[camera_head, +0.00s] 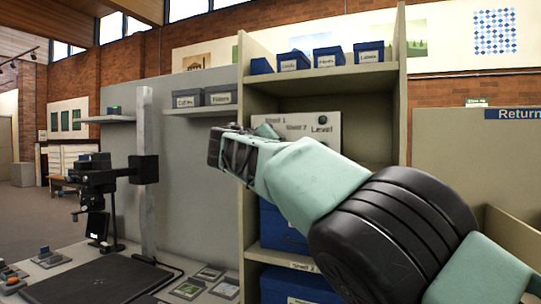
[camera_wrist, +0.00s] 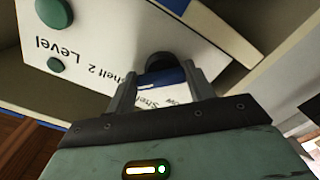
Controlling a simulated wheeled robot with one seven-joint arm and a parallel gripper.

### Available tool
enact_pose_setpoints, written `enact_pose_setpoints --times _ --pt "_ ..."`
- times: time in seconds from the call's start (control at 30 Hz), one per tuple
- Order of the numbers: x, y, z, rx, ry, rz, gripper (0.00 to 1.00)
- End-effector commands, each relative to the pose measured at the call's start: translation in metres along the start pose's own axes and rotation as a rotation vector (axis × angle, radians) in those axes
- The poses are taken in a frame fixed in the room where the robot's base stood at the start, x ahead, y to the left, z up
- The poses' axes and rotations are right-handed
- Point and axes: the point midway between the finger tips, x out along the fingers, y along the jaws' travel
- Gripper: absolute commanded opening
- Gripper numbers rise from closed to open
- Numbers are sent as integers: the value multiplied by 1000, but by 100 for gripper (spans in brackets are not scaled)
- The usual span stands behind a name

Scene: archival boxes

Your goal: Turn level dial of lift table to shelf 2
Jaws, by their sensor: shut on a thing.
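The white control panel (camera_head: 330,132) is fixed in the shelf unit and carries the words Level, Shelf 1 and Shelf 2. It shows upside down in the wrist view (camera_wrist: 95,52). The dark round level dial (camera_wrist: 160,61) stands out from the panel near the shelf labels. My gripper (camera_wrist: 161,78) has one finger on each side of the dial and is shut on it. In the head view my gripper (camera_head: 232,150) covers the dial and part of the panel. The dial's pointer mark is not visible.
Two green buttons, one upper (camera_wrist: 55,12) and one lower (camera_wrist: 56,65), sit on the panel. Blue boxes (camera_head: 329,57) stand on the shelf above, and larger blue boxes (camera_head: 281,228) below. A camera stand (camera_head: 147,180) rises from the table at left.

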Motion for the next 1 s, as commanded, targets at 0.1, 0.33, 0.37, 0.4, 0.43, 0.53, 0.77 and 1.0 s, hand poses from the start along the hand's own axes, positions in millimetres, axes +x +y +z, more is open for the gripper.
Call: enact_pose_setpoints --times 0.1,0.33,0.37,0.4,0.43,0.53,0.77,1.0 --pt "1 -3 3 32 -5 -1 30" --pt "0 -2 2 57 -4 -1 30" --pt "0 -2 2 58 -4 -1 30" --pt "0 -2 2 58 -4 -1 30" --pt "0 -2 2 59 -4 -1 30" --pt "0 -2 2 59 -4 -1 30" --pt "0 -2 2 59 -3 -1 75" --pt "0 -1 1 58 -1 0 75"
